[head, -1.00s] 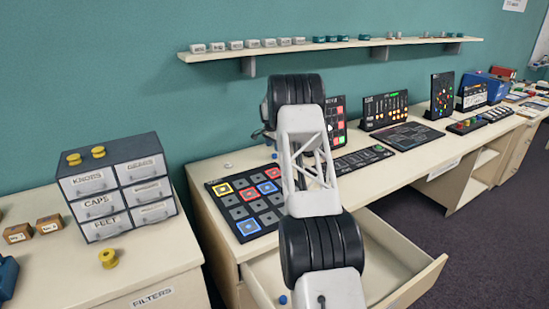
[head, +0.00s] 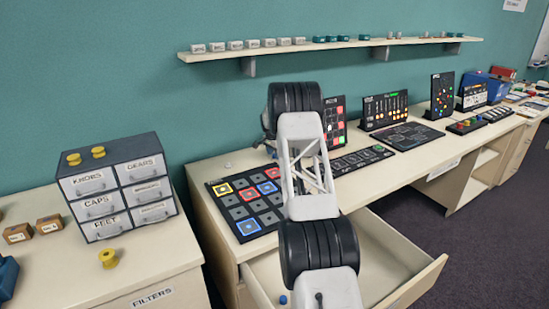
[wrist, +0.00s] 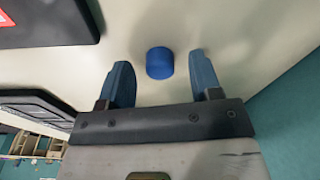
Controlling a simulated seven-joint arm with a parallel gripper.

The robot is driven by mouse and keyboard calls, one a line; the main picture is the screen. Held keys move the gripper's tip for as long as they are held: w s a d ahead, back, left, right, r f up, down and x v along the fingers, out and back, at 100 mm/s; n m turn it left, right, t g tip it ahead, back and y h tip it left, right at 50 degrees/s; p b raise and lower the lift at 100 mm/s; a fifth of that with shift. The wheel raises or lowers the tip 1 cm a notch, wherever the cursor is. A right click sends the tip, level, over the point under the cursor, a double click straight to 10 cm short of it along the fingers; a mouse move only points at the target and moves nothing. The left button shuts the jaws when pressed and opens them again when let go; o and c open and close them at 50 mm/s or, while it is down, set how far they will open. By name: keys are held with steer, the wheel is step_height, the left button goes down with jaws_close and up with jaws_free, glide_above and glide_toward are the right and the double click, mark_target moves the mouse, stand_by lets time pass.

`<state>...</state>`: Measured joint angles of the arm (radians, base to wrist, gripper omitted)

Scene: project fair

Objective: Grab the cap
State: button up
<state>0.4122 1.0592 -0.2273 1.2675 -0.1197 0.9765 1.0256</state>
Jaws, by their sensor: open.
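A blue round cap (wrist: 160,62) sits on the pale tabletop (wrist: 240,28) in the wrist view. My gripper (wrist: 159,62) is open, with one blue-grey finger on each side of the cap. How far the fingertips are above the tabletop I cannot tell. In the head view my own arm hides most of the gripper and the spot around it. Another small blue piece (head: 282,299) lies in the open drawer.
A dark board with coloured squares (head: 247,198) lies left of my arm, and upright panels (head: 385,110) stand to the right. The teal wall (wrist: 295,115) is close behind. An open drawer (head: 385,255) juts out in front. A labelled drawer cabinet (head: 118,187) stands at left.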

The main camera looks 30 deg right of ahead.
steer(key=shift+f, duration=0.15)
steer(key=shift+c, duration=0.3)
steer(key=c, duration=1)
